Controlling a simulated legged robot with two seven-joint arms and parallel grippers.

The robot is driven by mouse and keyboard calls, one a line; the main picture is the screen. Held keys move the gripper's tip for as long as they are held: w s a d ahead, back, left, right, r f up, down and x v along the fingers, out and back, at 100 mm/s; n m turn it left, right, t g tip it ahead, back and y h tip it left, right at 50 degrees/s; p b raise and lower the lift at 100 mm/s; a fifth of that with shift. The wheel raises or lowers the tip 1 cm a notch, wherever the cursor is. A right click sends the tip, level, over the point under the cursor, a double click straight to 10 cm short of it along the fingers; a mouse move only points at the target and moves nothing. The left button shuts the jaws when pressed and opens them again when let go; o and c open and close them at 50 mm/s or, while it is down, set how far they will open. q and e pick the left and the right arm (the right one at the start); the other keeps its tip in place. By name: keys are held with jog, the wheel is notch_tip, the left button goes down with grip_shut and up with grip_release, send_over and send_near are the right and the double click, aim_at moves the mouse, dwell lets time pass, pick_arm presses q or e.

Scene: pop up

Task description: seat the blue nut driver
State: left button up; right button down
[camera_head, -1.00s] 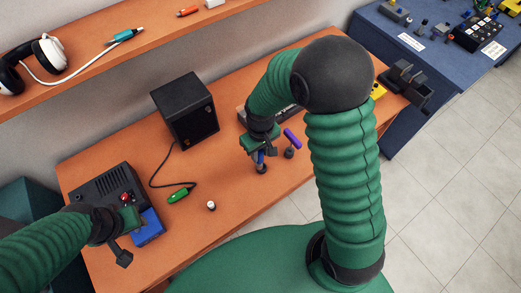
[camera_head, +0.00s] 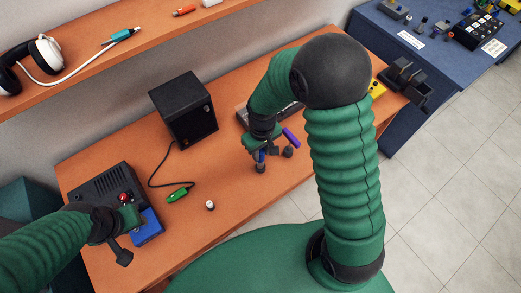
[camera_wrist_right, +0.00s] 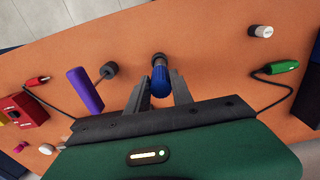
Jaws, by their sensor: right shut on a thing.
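The blue nut driver (camera_wrist_right: 160,80) stands near upright between the fingers of my right gripper (camera_wrist_right: 159,90) in the right wrist view. The gripper is shut on its blue handle. The driver's far end meets a small dark round piece (camera_wrist_right: 158,58) on the orange table; I cannot tell how deep it sits. In the head view the driver (camera_head: 261,157) is partly hidden by my right gripper (camera_head: 263,153). My left gripper (camera_head: 129,234) is over the black box with the red button, beside a blue block; its fingers are not clear.
A purple-handled tool (camera_head: 291,137) on a dark base stands close beside the right gripper. The table (camera_head: 235,220) is clear in front.

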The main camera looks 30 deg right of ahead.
jog(key=shift+f+b, duration=0.6)
jog(key=shift+f, duration=0.6)
jog(key=c, duration=1)
grip_release()
jog(key=shift+c, duration=0.2)
notch_tip(320, 180, up, 17)
jog(key=p, duration=0.1)
jog(key=shift+s, duration=0.15)
jog(key=shift+f, duration=0.15)
jog(key=s+a+f+m+t, duration=0.1)
jog(key=s+f+t, duration=0.1)
jog(key=s+f, duration=0.3)
jog(key=shift+s+f+m, duration=0.3)
jog(key=shift+s, duration=0.9)
